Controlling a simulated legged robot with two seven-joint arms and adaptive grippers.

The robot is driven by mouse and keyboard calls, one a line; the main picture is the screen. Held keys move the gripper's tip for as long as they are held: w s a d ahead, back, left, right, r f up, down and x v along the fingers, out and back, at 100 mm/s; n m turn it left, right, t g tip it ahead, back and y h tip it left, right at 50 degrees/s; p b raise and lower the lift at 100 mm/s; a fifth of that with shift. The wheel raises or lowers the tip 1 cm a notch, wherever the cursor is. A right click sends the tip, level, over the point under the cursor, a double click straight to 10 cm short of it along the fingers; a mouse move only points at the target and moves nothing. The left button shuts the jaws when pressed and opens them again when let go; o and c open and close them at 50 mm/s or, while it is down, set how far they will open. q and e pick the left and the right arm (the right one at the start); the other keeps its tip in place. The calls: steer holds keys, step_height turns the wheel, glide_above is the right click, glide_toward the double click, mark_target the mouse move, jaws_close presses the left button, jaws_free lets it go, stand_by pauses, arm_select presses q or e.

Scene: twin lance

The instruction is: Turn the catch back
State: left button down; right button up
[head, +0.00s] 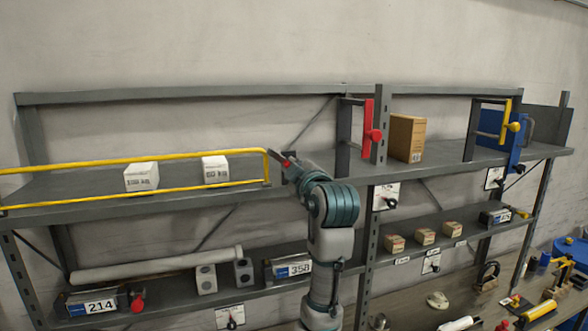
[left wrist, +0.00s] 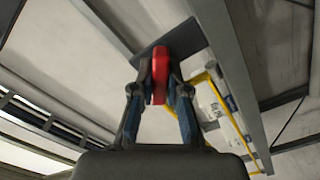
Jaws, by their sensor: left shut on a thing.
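A red catch (left wrist: 160,75) stands between the fingers of my left gripper (left wrist: 160,88) in the left wrist view, and the gripper is shut on it. In the head view my left gripper (head: 291,166) reaches up to the upper shelf, just right of the end of a yellow rail (head: 267,167). Only a small red bit of the catch (head: 285,163) shows there; the rest is hidden by the gripper and wrist. My right gripper is not in view.
Two white weight boxes (head: 141,177) (head: 215,170) stand behind the rail. To the right are a grey upright (head: 381,120), a red handle (head: 368,128), a brown carton (head: 407,137) and a yellow handle (head: 506,121). The lower shelf holds a long roll (head: 155,263) and small boxes (head: 425,236).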

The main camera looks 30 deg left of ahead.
arm_select(q)
steer(key=n+p, duration=0.1)
steer(key=n, duration=0.4)
steer(key=shift+f, duration=0.15)
steer(key=shift+f+n, duration=0.15)
steer(key=shift+n, duration=1.05)
steer(key=shift+a+f, duration=0.1)
steer(key=c, duration=1.2)
jaws_free()
steer(key=shift+o, duration=0.2)
steer(key=shift+p, duration=0.3)
steer(key=v, duration=1.2)
steer(key=shift+d, duration=0.3)
